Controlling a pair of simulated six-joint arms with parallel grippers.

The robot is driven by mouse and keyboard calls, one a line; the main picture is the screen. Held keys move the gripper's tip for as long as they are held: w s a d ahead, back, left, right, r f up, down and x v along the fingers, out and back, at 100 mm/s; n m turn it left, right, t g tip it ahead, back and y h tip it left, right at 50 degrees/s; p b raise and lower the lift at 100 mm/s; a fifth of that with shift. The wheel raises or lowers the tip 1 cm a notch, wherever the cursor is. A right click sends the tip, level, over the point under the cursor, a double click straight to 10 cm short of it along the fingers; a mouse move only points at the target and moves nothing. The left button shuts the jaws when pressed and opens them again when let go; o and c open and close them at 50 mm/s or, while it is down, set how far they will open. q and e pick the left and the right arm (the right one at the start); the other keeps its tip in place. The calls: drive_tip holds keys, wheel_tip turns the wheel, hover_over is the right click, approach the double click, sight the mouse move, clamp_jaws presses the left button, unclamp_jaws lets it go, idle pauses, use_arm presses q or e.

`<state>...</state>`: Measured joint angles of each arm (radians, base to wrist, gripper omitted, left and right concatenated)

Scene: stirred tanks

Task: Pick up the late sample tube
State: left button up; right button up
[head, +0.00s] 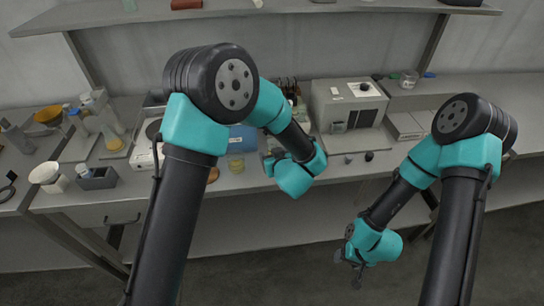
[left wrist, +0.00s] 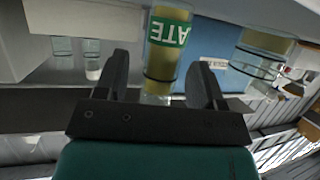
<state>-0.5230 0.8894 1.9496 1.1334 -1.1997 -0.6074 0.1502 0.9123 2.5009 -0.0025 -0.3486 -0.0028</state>
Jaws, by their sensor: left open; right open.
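The late sample tube (left wrist: 163,72) is a clear tube with yellowish liquid and a green band on which the letters "ATE" read upside down in the left wrist view. My left gripper (left wrist: 159,63) is open, with one finger on each side of the tube. Gaps show between the fingers and the glass, so it is not gripped. In the head view my left wrist hides the tube. My right gripper (head: 357,280) is open and empty, hanging low in front of the bench.
A wider jar of yellowish liquid (left wrist: 262,55) stands beside the tube, before a blue box (head: 242,138). Small clear vials (left wrist: 91,58) stand on the tube's other side. A grey instrument (head: 348,103) sits behind my left gripper.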

sight(272, 147)
use_arm(q)
drive_tip(key=shift+w+a+f, duration=0.15)
drive_tip(key=shift+w, duration=0.15)
drive_tip(key=c, duration=1)
drive_tip(key=shift+r, duration=0.5)
drive_tip(key=r, duration=0.2)
drive_tip(key=shift+s+r, duration=0.2)
drive_tip(key=shift+r, duration=0.2)
drive_tip(key=s, duration=0.5)
drive_tip(key=s+d, duration=0.1)
drive_tip(key=s, duration=0.4)
drive_tip(key=s+r, duration=0.1)
drive_tip(key=s, duration=0.4)
drive_tip(key=shift+s+d+r, duration=0.1)
drive_tip(key=shift+s+d, duration=0.05)
drive_tip(key=shift+s, duration=0.15)
